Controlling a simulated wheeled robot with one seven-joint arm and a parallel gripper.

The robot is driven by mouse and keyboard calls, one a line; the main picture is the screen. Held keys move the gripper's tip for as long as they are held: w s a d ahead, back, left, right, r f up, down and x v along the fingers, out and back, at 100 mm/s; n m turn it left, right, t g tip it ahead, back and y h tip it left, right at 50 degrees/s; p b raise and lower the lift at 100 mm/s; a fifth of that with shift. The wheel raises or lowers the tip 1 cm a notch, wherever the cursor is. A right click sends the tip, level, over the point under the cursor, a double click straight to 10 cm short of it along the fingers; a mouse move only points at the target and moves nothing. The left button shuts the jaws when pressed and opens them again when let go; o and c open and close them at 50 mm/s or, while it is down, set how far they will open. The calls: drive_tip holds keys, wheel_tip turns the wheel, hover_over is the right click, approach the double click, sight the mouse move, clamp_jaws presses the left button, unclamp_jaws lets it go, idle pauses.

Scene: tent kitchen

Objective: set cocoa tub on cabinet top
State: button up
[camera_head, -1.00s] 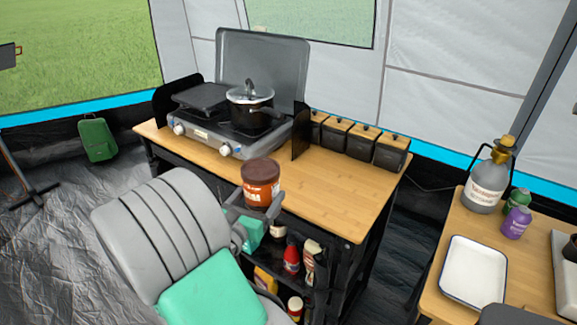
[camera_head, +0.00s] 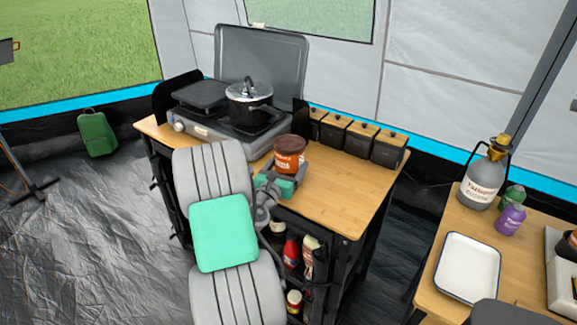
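The cocoa tub (camera_head: 289,154) is brown with a dark lid and a pale label. It is upright, with my gripper (camera_head: 288,176) around its lower part. The gripper appears shut on it, though the fingers are partly hidden. The cabinet top (camera_head: 345,193) is a light wooden surface. The tub is over its front middle part, to the right of the stove. I cannot tell whether the tub's base touches the wood.
A camping stove (camera_head: 215,135) with a lidded pot (camera_head: 250,103) stands at the back left. Several dark canisters (camera_head: 388,149) line the back right edge. The right part of the top is clear. Bottles and jars (camera_head: 291,252) stand on the shelves below.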

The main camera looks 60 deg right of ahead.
drive_tip(key=shift+r, duration=0.1)
drive_tip(key=o, duration=1.3)
drive_tip(key=shift+f, duration=0.25)
drive_tip(key=o, duration=0.4)
drive_tip(key=shift+r, duration=0.25)
drive_tip(key=a+b, duration=0.1)
drive_tip(key=a, duration=1.1)
drive_tip(key=shift+s, duration=0.45)
